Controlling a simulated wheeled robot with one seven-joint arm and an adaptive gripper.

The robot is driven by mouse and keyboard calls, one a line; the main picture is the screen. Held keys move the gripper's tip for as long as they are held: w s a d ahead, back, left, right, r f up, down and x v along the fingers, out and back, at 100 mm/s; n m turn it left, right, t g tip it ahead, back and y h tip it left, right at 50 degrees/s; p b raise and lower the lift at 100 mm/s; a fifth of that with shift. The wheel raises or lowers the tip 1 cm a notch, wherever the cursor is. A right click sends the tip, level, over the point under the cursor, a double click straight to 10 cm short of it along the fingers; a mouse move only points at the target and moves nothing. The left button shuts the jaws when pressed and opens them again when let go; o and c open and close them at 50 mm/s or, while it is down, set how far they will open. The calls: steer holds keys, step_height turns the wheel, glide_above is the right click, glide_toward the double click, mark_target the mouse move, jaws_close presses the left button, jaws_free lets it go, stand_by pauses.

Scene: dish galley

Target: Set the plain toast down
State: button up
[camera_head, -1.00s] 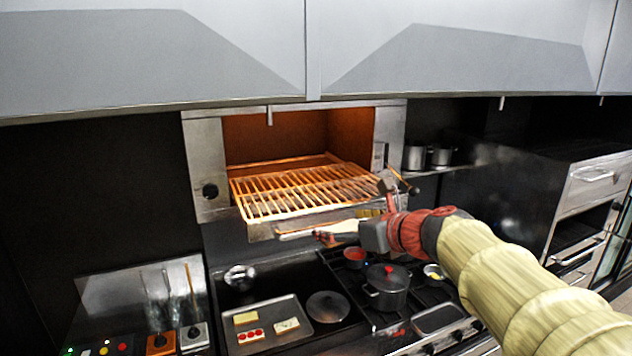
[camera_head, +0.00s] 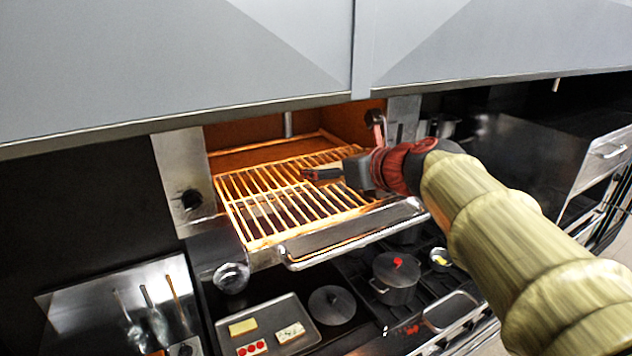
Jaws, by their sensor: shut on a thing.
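My gripper (camera_head: 318,174) is over the glowing wire rack (camera_head: 262,242) of the open grill oven, above its middle right part. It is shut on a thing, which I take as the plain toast. The toast is mostly hidden by the fingers and hard to make out against the rack bars. I cannot tell whether it touches the bars.
A tray (camera_head: 225,339) below holds a yellow-topped toast (camera_head: 242,327), one with red slices (camera_head: 251,348) and a speckled one (camera_head: 290,332). A lidded pot (camera_head: 396,280) stands on the stove. The oven's side walls and the cabinet overhead bound the space. The rack's left part looks clear.

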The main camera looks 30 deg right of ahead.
steer(key=w+d+f, duration=0.5)
steer(key=w, duration=0.4)
glide_above(333, 196)
steer(key=f, duration=0.3)
steer(key=shift+s+a+f+b, duration=0.2)
steer(key=shift+s+f+b, duration=0.15)
steer(key=shift+f+b, duration=0.05)
steer(key=f, duration=0.2)
steer(key=w+f, duration=0.1)
steer(key=shift+d+f, duration=0.25)
steer(key=shift+s+f, duration=0.1)
steer(key=shift+f, duration=0.25)
steer(key=shift+f+b, duration=0.2)
steer(key=shift+b, duration=0.15)
steer(key=o, duration=1)
steer(key=shift+o, duration=0.7)
